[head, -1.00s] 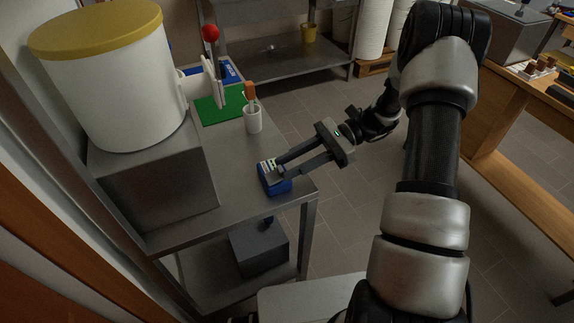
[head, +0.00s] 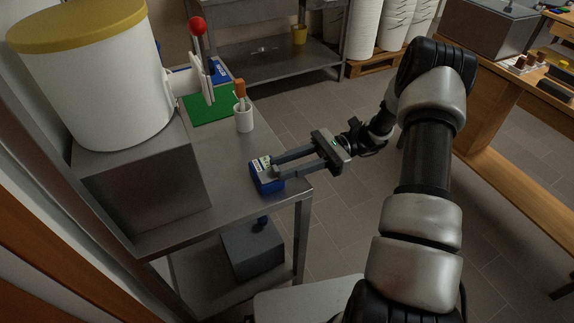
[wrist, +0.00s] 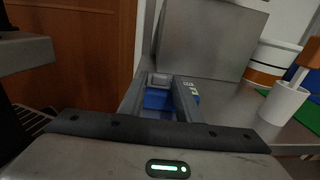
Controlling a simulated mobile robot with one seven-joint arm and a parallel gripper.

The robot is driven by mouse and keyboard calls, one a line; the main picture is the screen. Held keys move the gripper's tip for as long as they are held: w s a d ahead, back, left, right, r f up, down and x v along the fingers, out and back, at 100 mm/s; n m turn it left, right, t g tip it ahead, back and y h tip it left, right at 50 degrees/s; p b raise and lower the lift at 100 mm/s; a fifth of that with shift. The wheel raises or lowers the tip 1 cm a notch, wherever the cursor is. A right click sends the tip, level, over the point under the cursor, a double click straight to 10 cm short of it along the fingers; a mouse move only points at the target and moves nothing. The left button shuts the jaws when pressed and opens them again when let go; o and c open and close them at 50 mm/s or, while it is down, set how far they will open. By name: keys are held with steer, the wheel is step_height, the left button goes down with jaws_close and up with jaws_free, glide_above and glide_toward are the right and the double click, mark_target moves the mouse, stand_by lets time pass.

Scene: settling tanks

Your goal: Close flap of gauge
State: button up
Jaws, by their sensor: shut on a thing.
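The gauge (head: 268,184) is a small blue box with a pale, marked top, near the front right corner of the steel table. It also shows in the wrist view (wrist: 157,99), between my two fingers. My gripper (head: 277,170) reaches in from the right, with its fingers nearly level, and is shut on the gauge. A grey squarish piece (wrist: 158,82) shows at the gauge's far end in the wrist view. I cannot tell whether it is the flap or how far the flap stands open. The fingers hide part of the gauge's sides.
A white drum with a yellow lid (head: 95,85) stands on a steel block (head: 145,185) at the left. A white cup (head: 243,119) and green mat (head: 208,109) lie farther back on the table (head: 215,160). Floor is open to the right.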

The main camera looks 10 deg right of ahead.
steer(key=o, duration=0.8)
steer(key=v, duration=1.7)
steer(key=shift+d, duration=0.15)
steer(key=shift+w, duration=0.1)
